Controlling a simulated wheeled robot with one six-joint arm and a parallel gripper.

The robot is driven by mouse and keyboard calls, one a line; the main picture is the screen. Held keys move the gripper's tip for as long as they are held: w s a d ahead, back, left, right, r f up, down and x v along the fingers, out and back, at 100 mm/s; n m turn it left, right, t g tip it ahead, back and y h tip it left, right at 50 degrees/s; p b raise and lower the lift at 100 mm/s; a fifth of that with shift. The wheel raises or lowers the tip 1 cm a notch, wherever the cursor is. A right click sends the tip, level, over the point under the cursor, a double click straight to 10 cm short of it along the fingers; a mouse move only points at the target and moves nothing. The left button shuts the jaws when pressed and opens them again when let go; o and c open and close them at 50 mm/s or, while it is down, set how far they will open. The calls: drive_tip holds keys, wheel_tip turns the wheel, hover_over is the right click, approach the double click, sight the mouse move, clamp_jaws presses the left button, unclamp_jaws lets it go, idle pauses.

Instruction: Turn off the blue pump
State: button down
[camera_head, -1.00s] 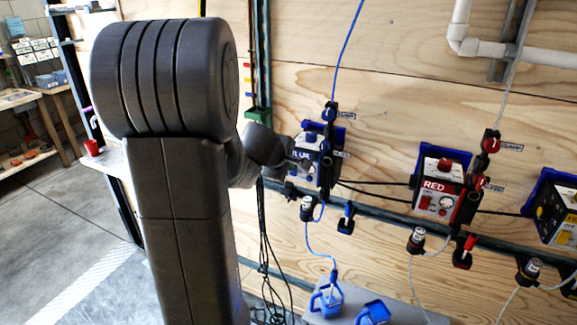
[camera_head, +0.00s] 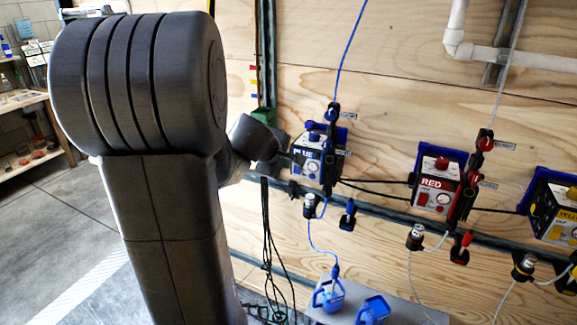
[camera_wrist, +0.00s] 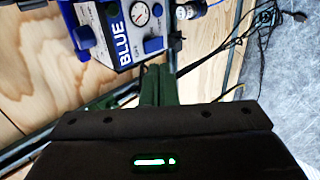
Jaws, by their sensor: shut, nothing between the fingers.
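The blue pump (camera_head: 322,152) is a white and blue box labelled BLUE, mounted on the plywood wall right of my arm in the head view. In the head view my gripper (camera_head: 290,158) is just left of the pump. I cannot tell whether it touches.
A red pump (camera_head: 437,188) and a yellow pump (camera_head: 555,207) hang further right on the same rail (camera_head: 385,210). Blue padlock-like blocks (camera_head: 328,297) sit on a grey shelf below. Black cables (camera_head: 268,235) hang under my gripper. Open floor lies at the left.

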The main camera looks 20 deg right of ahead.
wheel_tip(320, 180, up, 6)
drive_tip(key=s+a, duration=0.2)
drive_tip(key=a, duration=0.1)
drive_tip(key=shift+p, duration=0.3)
drive_tip(key=shift+s+f, duration=0.1)
